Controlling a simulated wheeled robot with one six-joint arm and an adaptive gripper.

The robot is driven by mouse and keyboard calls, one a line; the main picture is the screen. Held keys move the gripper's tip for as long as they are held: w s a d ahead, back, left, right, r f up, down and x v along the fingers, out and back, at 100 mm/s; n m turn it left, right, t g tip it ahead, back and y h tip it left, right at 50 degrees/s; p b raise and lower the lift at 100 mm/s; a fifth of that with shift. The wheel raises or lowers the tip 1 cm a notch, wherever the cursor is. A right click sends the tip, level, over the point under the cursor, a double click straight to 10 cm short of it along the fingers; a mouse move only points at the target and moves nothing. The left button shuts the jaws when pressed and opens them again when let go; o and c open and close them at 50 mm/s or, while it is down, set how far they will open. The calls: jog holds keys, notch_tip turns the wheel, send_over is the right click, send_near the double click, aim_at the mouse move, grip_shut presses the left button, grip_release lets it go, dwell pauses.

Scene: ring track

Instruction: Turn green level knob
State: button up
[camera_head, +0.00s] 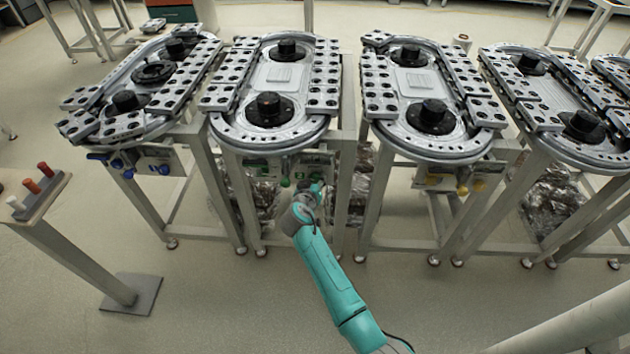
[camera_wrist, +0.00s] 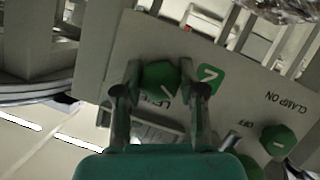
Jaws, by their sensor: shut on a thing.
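The green level knob (camera_wrist: 160,79) sits on a grey panel (camera_wrist: 225,70) and lies between the two fingers of my gripper (camera_wrist: 160,84) in the wrist view. The fingers are shut on it. A white mark shows on the knob's face, and the panel lettering beside it is partly covered. In the head view my gripper (camera_head: 314,188) reaches the front panel under the second ring track (camera_head: 222,130) from the left. The held knob is hidden there by my arm.
A second green knob (camera_wrist: 278,140) marked clamp on and off is on the same panel. A green label (camera_wrist: 208,76) is beside the held knob. Neighbouring tracks have blue knobs (camera_head: 116,163) and yellow knobs (camera_head: 478,185). A post with coloured pegs (camera_head: 38,192) stands at left.

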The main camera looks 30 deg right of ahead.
jog(key=shift+n+g+h, duration=0.3)
jog(key=shift+n+h, duration=0.6)
jog(key=shift+n, duration=0.6)
jog(key=o, duration=1.2)
jog(key=shift+c, duration=0.2)
jog(key=v, duration=1.2)
jog(key=shift+f, duration=0.15)
